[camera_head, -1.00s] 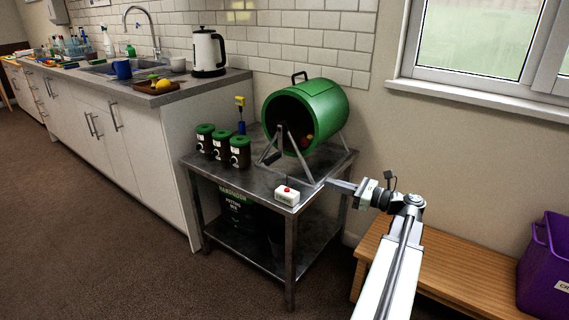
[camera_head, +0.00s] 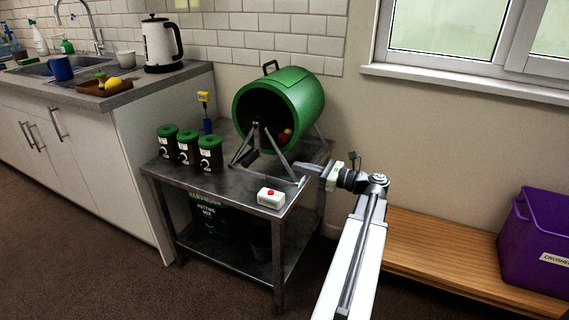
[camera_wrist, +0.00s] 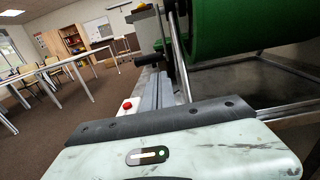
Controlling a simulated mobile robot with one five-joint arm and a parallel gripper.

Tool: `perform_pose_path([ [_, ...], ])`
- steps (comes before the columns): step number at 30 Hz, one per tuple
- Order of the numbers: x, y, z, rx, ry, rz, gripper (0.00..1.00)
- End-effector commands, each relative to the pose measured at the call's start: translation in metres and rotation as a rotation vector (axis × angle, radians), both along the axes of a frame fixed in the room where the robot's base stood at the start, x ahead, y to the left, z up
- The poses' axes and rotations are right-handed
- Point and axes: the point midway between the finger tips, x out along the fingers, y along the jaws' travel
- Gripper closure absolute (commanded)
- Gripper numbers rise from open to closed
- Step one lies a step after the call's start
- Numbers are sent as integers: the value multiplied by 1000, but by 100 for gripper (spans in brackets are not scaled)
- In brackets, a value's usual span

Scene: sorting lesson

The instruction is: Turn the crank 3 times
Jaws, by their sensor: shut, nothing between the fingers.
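A green drum (camera_head: 300,97) lies on its side in a metal stand on the metal table. In the wrist view my closed fingers (camera_wrist: 160,92) point toward the stand. The drum (camera_wrist: 235,25) fills the upper right there.
A white box with a red button (camera_head: 270,198) sits near the table's front edge (camera_head: 235,199). Several green-lidded jars (camera_head: 188,148) stand at the left, near a yellow-topped blue tool (camera_head: 206,112). A wooden bench (camera_head: 430,245) with a purple crate (camera_head: 535,245) stands at right.

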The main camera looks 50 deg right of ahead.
Motion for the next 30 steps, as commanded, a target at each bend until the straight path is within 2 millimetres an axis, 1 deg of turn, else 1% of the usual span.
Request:
perform_pose_path([
  [1,10,4,0,0,0,4,100],
  [9,68,19,1,0,0,5,100],
  [15,103,29,2,0,0,5,100],
  [18,113,31,2,0,0,4,100],
  [21,119,33,2,0,0,3,100],
  [30,120,33,2,0,0,3,100],
])
